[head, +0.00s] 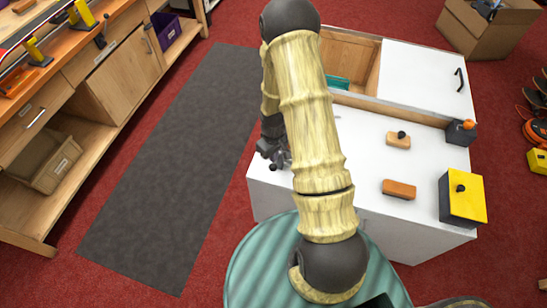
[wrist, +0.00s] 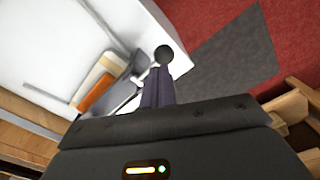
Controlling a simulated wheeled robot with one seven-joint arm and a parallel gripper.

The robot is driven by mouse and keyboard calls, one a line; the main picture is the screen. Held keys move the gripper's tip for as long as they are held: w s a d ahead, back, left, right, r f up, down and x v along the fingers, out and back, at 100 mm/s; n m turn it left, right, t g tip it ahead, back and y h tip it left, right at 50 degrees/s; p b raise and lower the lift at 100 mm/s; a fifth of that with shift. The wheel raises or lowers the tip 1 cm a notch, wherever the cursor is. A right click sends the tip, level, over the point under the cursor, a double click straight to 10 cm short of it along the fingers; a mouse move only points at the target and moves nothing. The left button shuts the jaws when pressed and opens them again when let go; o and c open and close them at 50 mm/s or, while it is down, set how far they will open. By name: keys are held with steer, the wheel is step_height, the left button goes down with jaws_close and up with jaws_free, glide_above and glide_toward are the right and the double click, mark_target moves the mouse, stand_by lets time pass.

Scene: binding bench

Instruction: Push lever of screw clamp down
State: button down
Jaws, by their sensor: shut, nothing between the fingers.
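The screw clamp (head: 282,160) is a small grey metal piece at the left edge of the white bench, mostly hidden by my arm in the head view. In the wrist view its lever (wrist: 148,74) is a light rod ending in a black ball knob (wrist: 164,54). My gripper (wrist: 158,72) is shut and empty, with its dark fingers pointing at the lever. The knob appears right at the fingertips; I cannot tell whether they touch. My gripper also shows in the head view (head: 270,146), beside the bench's left edge.
The white bench (head: 360,165) carries a wooden block with a black knob (head: 398,140), an orange-brown block (head: 399,189), a yellow box (head: 464,198) and a dark box (head: 460,133). A grey floor mat (head: 175,160) leaves free room left of the bench. Wooden shelving (head: 75,160) stands farther left.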

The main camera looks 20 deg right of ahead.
steer(key=shift+r, duration=0.15)
step_height(320, 180, up, 9)
steer(key=p, duration=0.7)
stand_by(0.7)
stand_by(0.6)
steer(key=s+a+r+m+t, duration=0.1)
steer(key=s+r, duration=0.4)
steer(key=r, duration=0.6)
steer(key=s+a+r+m+t, duration=0.1)
steer(key=s+a+r+m, duration=0.2)
steer(key=r, duration=0.9)
steer(key=s+a, duration=0.1)
steer(key=s, duration=0.2)
steer(key=shift+s+a+t, duration=0.2)
steer(key=shift+a+t, duration=0.1)
stand_by(1.0)
